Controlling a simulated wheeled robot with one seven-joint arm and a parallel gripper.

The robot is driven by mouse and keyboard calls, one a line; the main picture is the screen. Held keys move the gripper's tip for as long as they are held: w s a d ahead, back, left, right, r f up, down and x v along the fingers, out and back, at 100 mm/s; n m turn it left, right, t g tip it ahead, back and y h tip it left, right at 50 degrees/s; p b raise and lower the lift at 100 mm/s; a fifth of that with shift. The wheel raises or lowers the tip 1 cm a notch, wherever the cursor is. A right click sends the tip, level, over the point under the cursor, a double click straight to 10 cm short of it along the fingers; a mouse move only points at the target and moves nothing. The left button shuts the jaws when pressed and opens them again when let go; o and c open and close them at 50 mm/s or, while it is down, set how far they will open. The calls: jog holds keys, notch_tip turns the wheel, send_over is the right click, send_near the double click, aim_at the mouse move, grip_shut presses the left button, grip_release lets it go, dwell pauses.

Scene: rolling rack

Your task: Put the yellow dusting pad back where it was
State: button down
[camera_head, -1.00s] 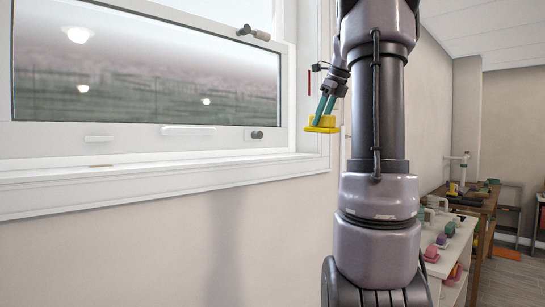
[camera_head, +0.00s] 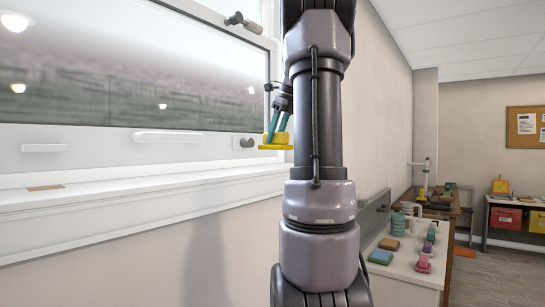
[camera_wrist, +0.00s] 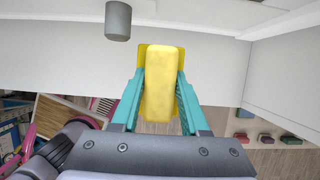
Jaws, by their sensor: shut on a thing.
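The yellow dusting pad (camera_head: 276,140) is held in my gripper (camera_head: 277,132), up beside the window frame and partly behind my arm in the head view. In the wrist view the pad (camera_wrist: 161,85) is a yellow block with a wider yellow base behind it. The teal fingers of my gripper (camera_wrist: 157,110) press on both its sides. The pad is in the air, clear of the sill. A pale brown rectangular patch (camera_head: 45,188) lies on the window sill (camera_head: 130,192) at the left.
Red and orange bins (camera_head: 505,217) sit on a far shelf. A grey cylindrical window knob (camera_wrist: 118,20) is near the pad.

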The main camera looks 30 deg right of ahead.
jog(key=shift+f, duration=2.75)
jog(key=shift+c, duration=2)
grip_release()
jog(key=shift+f, duration=0.1)
jog(key=v, duration=1.2)
jog(key=shift+d, duration=0.1)
